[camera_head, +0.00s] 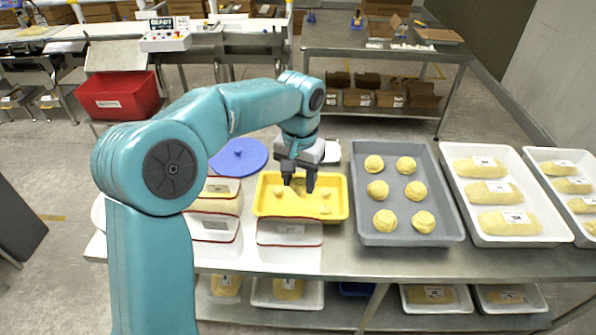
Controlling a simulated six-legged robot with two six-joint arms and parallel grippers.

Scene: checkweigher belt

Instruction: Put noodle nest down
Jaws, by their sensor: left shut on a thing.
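My left gripper (299,182) points down over the yellow tray (262,211). It is shut on a small yellowish thing, likely a noodle nest; the fingers and the tray's like colour make it hard to make out. I cannot tell whether it touches the tray floor. A few small pale yellow pieces lie in the yellow tray around the fingers. Several round yellow noodle nests (406,163) sit in two columns in the grey tray (376,236) just to the right. My right gripper is not in view.
White trays (533,235) with labelled yellow packs stand to the right. White red-rimmed containers (290,233) stand at the front and left of the yellow tray. A blue round lid (238,156) lies behind. A red bin (117,97) stands at the back left.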

